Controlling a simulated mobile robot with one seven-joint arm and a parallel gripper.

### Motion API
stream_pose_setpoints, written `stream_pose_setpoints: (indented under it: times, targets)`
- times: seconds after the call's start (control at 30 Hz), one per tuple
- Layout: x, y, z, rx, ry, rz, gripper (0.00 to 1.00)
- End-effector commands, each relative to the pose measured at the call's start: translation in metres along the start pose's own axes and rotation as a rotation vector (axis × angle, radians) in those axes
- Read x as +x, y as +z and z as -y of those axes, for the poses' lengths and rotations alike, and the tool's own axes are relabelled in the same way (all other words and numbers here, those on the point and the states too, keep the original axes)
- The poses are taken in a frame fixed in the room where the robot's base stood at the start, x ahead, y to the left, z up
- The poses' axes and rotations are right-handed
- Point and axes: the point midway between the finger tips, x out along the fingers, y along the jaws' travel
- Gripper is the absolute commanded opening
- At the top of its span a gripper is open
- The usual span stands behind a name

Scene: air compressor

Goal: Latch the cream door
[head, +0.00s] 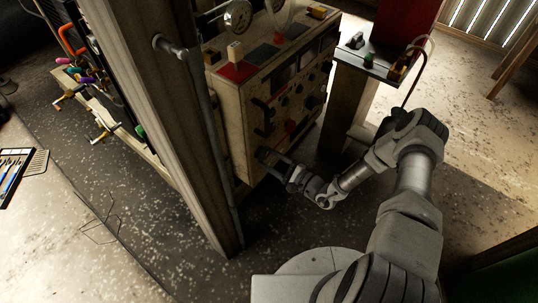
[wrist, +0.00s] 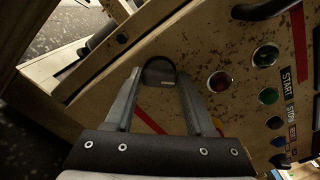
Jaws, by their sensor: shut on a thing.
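The cream door (head: 246,110) is the rust-speckled front of the control cabinet; its panel also fills much of the wrist view (wrist: 195,45). A dark rounded latch handle (wrist: 160,70) sits low on this panel, near its lower edge. My gripper (head: 268,157) is at the lower left corner of the panel. In the wrist view, my gripper's two fingers (wrist: 160,78) stand on either side of the dark handle and are shut on it. The fingers partly hide the handle's sides. I cannot tell whether the door sits flush in its frame.
A wooden post (head: 170,110) stands left of the cabinet. A stand with a small control box (head: 370,62) is to the right. Buttons, including a green one (wrist: 266,56), and a dark handle (wrist: 262,10) are on the panel. Speckled floor (head: 300,225) lies open in front.

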Motion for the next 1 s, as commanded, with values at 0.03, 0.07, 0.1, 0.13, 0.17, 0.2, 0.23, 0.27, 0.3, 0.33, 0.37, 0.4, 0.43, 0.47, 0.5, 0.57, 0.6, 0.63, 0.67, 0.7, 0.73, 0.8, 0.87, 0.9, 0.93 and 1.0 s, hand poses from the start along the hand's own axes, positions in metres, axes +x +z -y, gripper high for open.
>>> stream_pose_setpoints:
  times: [0.03, 0.07, 0.1, 0.13, 0.17, 0.2, 0.23, 0.27, 0.3, 0.33, 0.37, 0.4, 0.43, 0.47, 0.5, 0.57, 0.6, 0.63, 0.67, 0.7, 0.73, 0.8, 0.87, 0.9, 0.93, 1.0]
  targets:
    - [-0.0003, 0.0014, 0.0016, -0.042, 0.000, -0.001, 0.00]
    - [-0.0003, 0.0014, 0.0015, -0.071, 0.000, -0.001, 0.00]
    - [-0.0002, 0.0014, 0.0015, -0.110, 0.000, -0.001, 0.00]
    - [-0.0003, 0.0015, 0.0013, -0.138, 0.000, -0.001, 0.00]
    - [-0.0003, 0.0016, 0.0010, -0.166, 0.000, -0.001, 0.00]
    - [-0.0003, 0.0014, 0.0007, -0.204, 0.000, -0.001, 0.00]
    - [-0.0003, 0.0013, 0.0007, -0.232, 0.000, -0.001, 0.00]
    - [-0.0002, 0.0012, 0.0006, -0.260, 0.000, -0.002, 0.00]
    - [-0.0003, 0.0011, 0.0005, -0.298, 0.000, -0.002, 0.00]
    - [-0.0003, 0.0011, 0.0003, -0.324, 0.001, -0.002, 0.00]
    - [-0.0003, 0.0010, 0.0000, -0.351, 0.001, -0.002, 0.00]
    - [-0.0003, 0.0007, -0.0002, -0.386, 0.001, -0.002, 0.00]
    - [-0.0003, 0.0007, -0.0004, -0.412, 0.001, -0.002, 0.00]
    - [-0.0003, 0.0007, -0.0005, -0.437, 0.001, -0.001, 0.00]
    - [-0.0003, 0.0007, -0.0007, -0.469, 0.001, -0.001, 0.00]
    - [-0.0003, 0.0003, -0.0011, -0.512, 0.001, -0.001, 0.00]
    - [-0.0003, 0.0001, -0.0014, -0.540, 0.001, -0.001, 0.00]
    - [-0.0003, 0.0000, -0.0016, -0.560, 0.001, -0.001, 0.00]
    - [-0.0003, -0.0001, -0.0016, -0.577, 0.001, -0.002, 0.00]
    - [-0.0003, -0.0003, -0.0017, -0.601, 0.001, -0.002, 0.00]
    - [-0.0003, -0.0004, -0.0018, -0.616, 0.001, -0.002, 0.00]
    - [-0.0003, -0.0009, -0.0021, -0.649, 0.001, -0.002, 0.00]
    - [-0.0003, -0.0011, -0.0024, -0.672, 0.001, -0.002, 0.00]
    - [-0.0003, -0.0012, -0.0026, -0.686, 0.001, -0.002, 0.00]
    - [-0.0003, -0.0013, -0.0027, -0.694, 0.001, -0.001, 0.00]
    - [-0.0003, -0.0014, -0.0030, -0.710, 0.001, -0.001, 0.00]
